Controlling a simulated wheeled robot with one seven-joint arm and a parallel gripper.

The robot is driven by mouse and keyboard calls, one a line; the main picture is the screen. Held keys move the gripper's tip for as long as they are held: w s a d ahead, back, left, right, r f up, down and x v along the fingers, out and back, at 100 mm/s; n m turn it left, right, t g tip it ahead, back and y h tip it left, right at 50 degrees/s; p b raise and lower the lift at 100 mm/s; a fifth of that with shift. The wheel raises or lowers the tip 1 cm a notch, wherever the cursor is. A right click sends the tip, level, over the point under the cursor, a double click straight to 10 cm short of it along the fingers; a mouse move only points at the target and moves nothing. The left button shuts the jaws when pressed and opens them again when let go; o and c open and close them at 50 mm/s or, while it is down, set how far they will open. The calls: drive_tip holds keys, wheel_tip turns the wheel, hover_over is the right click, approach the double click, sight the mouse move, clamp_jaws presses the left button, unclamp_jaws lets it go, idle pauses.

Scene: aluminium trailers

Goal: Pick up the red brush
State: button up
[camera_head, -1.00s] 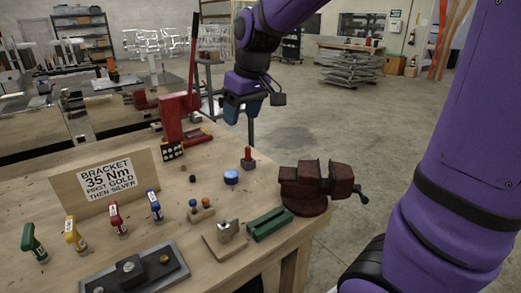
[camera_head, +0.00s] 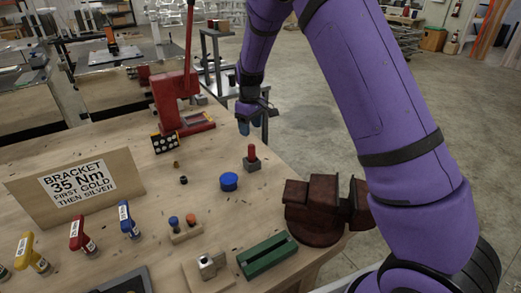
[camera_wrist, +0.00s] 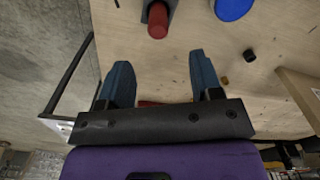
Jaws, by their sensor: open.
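The red brush (camera_head: 252,152) stands upright in a small grey block on the wooden bench, near the bench's far right edge. Its round red end and the grey block show at the top of the wrist view (camera_wrist: 158,22). My gripper (camera_head: 250,126) is above and just behind the brush in the head view. In the wrist view, its two blue fingers (camera_wrist: 160,72) are spread with nothing between them. The brush lies beyond the fingertips, roughly in line with the gap, and apart from them.
A blue round lid (camera_head: 229,181) sits close to the brush. A dark red vise (camera_head: 312,212) stands at the bench's right edge. A red press (camera_head: 172,100) stands behind on the left. A green block (camera_head: 267,254), several coloured-handled tools and a bracket sign (camera_head: 78,187) occupy the front and left.

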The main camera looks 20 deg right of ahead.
sight(251, 145)
drive_tip(key=shift+w+d+f, duration=0.15)
drive_tip(key=shift+f, duration=0.5)
wheel_tip(251, 145, down, 10)
drive_tip(key=shift+r, duration=0.1)
drive_tip(key=c, duration=1)
